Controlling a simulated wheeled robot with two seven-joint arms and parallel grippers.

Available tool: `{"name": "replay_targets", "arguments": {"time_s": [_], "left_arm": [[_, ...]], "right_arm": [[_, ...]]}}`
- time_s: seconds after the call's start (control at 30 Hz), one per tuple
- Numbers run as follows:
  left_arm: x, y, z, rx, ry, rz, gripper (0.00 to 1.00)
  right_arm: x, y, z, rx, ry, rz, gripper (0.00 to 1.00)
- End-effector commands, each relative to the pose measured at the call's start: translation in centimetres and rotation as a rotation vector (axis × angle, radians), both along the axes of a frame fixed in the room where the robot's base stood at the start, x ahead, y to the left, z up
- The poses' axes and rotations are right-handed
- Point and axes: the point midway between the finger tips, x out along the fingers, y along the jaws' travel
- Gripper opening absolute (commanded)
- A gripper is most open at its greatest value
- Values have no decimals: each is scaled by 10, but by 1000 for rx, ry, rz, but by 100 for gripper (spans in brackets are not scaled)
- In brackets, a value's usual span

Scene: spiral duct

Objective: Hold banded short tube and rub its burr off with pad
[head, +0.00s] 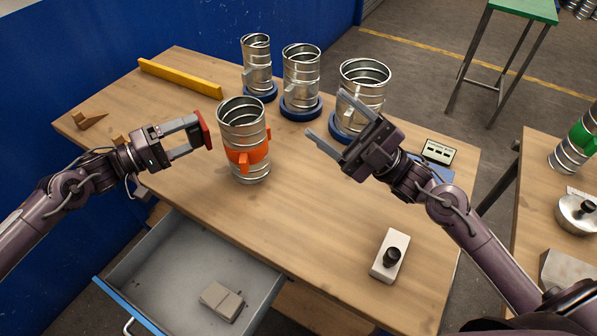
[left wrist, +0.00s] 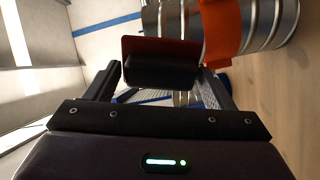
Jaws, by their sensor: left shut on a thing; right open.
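The banded short tube (head: 241,118) is a ribbed metal cylinder with an orange band (head: 250,156), standing upright on the workbench. My left gripper (head: 197,131) is shut on the pad (head: 206,129), a dark block with a red face, just left of the tube. In the left wrist view the pad (left wrist: 160,62) sits between the fingers, beside the orange band (left wrist: 222,30); I cannot tell whether they touch. My right gripper (head: 330,116) is open and empty, right of the tube. I cannot make out a burr.
Three metal tubes (head: 301,66) stand on blue bases along the back edge. A yellow bar (head: 180,77) lies at the back left. An open drawer (head: 160,270) juts out in front with a grey block (head: 221,300). A white box (head: 391,256) with a black knob is front right.

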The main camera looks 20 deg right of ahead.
Motion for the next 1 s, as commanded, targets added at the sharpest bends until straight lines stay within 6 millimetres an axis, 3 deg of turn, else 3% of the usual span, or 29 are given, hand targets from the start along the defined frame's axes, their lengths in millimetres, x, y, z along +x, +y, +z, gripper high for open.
{"name": "replay_targets", "arguments": {"time_s": [0.1,0.27,0.33,0.5,0.6,0.8,1.0], "left_arm": [[0,0,0,-1,-1,0,58],[0,0,0,-1,-1,0,58],[0,0,0,-1,-1,0,58],[0,0,0,-1,-1,0,58],[0,0,1,-1,-1,0,58],[0,0,1,-1,-1,0,58],[0,0,0,-1,-1,0,58]], "right_arm": [[37,-11,-28,-268,-110,-155,64],[78,-34,-69,-597,-245,-308,64],[90,-39,-97,-721,-274,-330,64],[87,-4,-158,-796,-222,-239,64],[79,19,-178,-788,-187,-179,64],[69,45,-195,-775,-150,-115,64],[77,67,-195,-771,-149,-110,64]]}}
